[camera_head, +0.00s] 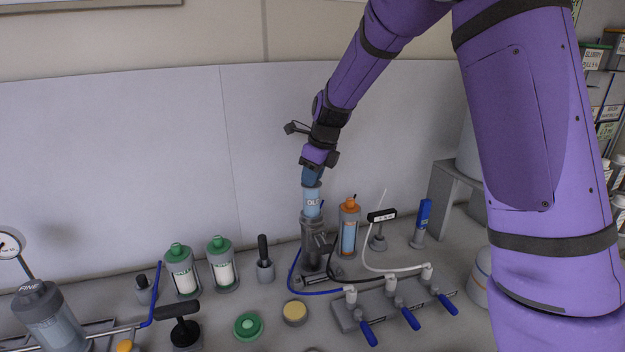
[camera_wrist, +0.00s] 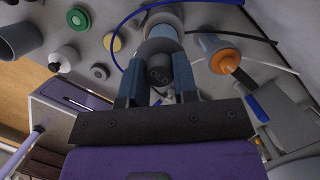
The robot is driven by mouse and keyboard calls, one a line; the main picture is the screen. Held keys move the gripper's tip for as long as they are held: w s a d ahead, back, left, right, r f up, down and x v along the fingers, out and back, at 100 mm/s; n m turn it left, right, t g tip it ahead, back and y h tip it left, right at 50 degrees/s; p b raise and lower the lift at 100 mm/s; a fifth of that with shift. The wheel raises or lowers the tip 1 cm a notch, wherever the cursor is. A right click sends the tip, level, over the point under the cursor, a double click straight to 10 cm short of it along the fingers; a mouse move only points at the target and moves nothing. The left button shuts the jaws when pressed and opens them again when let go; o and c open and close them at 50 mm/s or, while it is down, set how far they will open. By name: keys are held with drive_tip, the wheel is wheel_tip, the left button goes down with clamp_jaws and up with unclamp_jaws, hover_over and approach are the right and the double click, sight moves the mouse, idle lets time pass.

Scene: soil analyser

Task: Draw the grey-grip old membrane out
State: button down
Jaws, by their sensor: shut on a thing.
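The old membrane (camera_head: 312,205) is a pale blue cylinder with a label that reads roughly "OLD". It stands upright, its upper part showing above the dark grey housing (camera_head: 311,238); its lower part is hidden inside. My gripper (camera_head: 312,176) comes down from above and is shut on its top. In the wrist view, the two blue fingers of my gripper (camera_wrist: 158,84) stand on either side of the dark grey grip (camera_wrist: 160,68). The light blue body shows beyond it.
An orange-topped cartridge (camera_head: 348,230) stands close to the right of the housing. A valve block (camera_head: 392,300) with blue levers and hoses lies in front. Two green-capped cartridges (camera_head: 182,272) (camera_head: 222,265) and a black-handled tool (camera_head: 264,258) stand left. The wall is behind.

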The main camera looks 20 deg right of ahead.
wheel_tip(320, 180, up, 13)
drive_tip(key=shift+f, duration=0.15)
idle(2.4)
